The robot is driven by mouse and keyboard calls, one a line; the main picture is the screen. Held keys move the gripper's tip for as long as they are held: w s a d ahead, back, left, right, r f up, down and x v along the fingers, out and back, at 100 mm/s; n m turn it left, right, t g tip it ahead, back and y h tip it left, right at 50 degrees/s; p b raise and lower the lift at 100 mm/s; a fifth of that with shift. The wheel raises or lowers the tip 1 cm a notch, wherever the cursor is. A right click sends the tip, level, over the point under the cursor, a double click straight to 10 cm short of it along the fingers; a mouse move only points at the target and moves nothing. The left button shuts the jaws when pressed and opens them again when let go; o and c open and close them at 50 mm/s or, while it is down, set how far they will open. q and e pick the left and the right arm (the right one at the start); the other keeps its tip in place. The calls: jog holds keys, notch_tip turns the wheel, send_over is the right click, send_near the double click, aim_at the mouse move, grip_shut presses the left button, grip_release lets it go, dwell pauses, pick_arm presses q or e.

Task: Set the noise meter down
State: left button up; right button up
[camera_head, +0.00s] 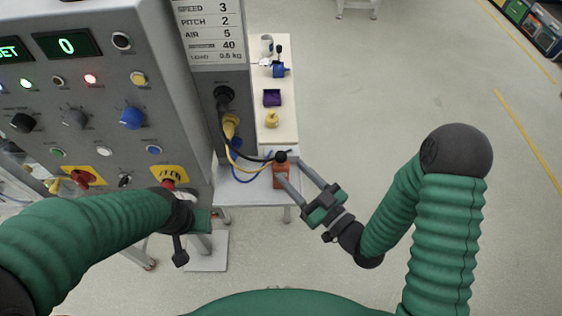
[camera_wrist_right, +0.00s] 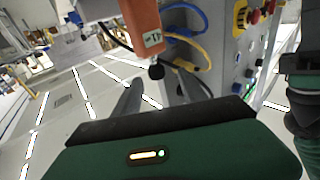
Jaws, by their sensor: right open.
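The noise meter appears to be the orange device with a black ball tip (camera_head: 281,178), at the edge of a small white shelf beside the grey panel. It also shows at the top of the right wrist view (camera_wrist_right: 142,25). My right gripper (camera_head: 291,169) is open, its two grey fingers reaching to the meter, one tip overlapping it in the picture. I cannot tell whether the fingers touch it. My left gripper (camera_head: 186,232) hangs in front of the panel, away from the meter; its jaws are not clear.
The grey control panel (camera_head: 110,95) with knobs and buttons stands at the left. Blue, yellow and black cables (camera_head: 235,150) loop close to the meter. A narrow table (camera_head: 284,120) behind holds a yellow piece (camera_head: 271,119), a purple box (camera_head: 272,97) and a blue item (camera_head: 279,70). Floor at right is clear.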

jog(key=d+f+m+g+h+p, duration=0.1)
jog(key=d+f+g+h, duration=0.2)
jog(key=d+h, duration=0.25)
jog(key=d+f+m+g+h+p, duration=0.1)
jog(key=d+f+g+h+p, duration=0.1)
jog(key=d+f+g+h, duration=0.35)
pick_arm(q)
jog(key=v, duration=0.3)
jog(key=shift+w+r, duration=0.4)
pick_arm(e)
jog(key=s+d+r+m+g, duration=0.3)
jog(key=s+d+r+m, duration=0.1)
jog(key=s, duration=0.7)
notch_tip(320, 180, up, 3)
jog(key=shift+f+m+g+h, duration=0.15)
jog(key=shift+m+g+h, duration=0.2)
jog(key=shift+m, duration=0.55)
